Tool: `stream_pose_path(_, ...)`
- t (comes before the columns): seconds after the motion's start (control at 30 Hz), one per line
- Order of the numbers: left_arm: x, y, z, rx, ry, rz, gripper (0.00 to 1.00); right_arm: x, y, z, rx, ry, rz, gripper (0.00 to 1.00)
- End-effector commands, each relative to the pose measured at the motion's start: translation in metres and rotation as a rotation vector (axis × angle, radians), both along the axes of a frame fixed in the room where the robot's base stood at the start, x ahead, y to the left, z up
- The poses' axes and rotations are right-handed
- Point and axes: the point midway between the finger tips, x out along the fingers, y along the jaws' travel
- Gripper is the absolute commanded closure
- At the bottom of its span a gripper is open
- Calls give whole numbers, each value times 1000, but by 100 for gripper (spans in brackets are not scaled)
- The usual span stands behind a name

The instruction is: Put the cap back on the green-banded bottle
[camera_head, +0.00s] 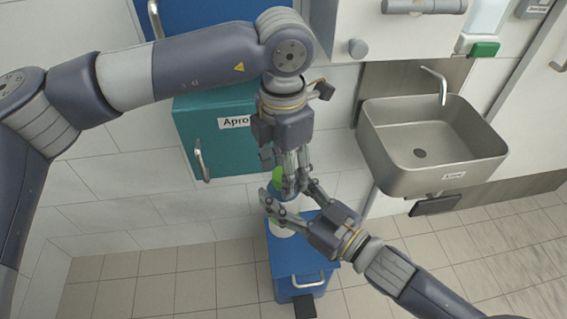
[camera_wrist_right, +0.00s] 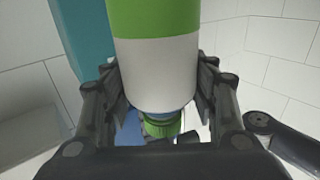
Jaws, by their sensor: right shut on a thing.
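The green-banded bottle (camera_wrist_right: 155,70) fills the middle of the right wrist view, a white body with a wide green band. My right gripper (camera_wrist_right: 157,85) has its fingers on both sides of the white part and is shut on it. A ribbed green cap (camera_wrist_right: 162,127) shows just past the white end; whether it touches the bottle is hidden. In the head view my right gripper (camera_head: 288,202) reaches in from the lower right. My left gripper (camera_head: 290,180) points down right beside it. The two overlap, so I cannot tell if the left fingers are shut.
A blue cabinet (camera_head: 300,268) with a handle stands below the grippers. A teal cabinet (camera_head: 215,150) hangs on the wall behind. A steel sink (camera_head: 430,145) is to the right. The tiled floor (camera_head: 170,285) at the left is clear.

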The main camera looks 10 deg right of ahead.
Motion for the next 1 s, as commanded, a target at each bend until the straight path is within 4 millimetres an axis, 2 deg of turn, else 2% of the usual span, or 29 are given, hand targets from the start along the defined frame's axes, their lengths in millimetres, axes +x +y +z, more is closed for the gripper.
stream_pose_path(0.03,0,0,0,0,0,0,51,0,0,0,0,0,0,100)
stream_pose_path(0.23,0,0,0,0,0,0,96,0,0,0,0,0,0,100)
stream_pose_path(0.6,0,0,0,0,-1,-21,97,0,0,0,1,-1,0,100)
stream_pose_path(0.63,0,0,0,0,-1,-21,64,0,0,0,1,-1,0,100)
stream_pose_path(0.7,0,0,0,0,-1,-21,48,0,0,0,1,-1,0,100)
stream_pose_path(0.73,0,0,0,0,0,-21,45,0,0,0,1,-1,0,100)
stream_pose_path(1.0,0,0,0,0,0,-21,45,0,0,0,0,0,0,100)
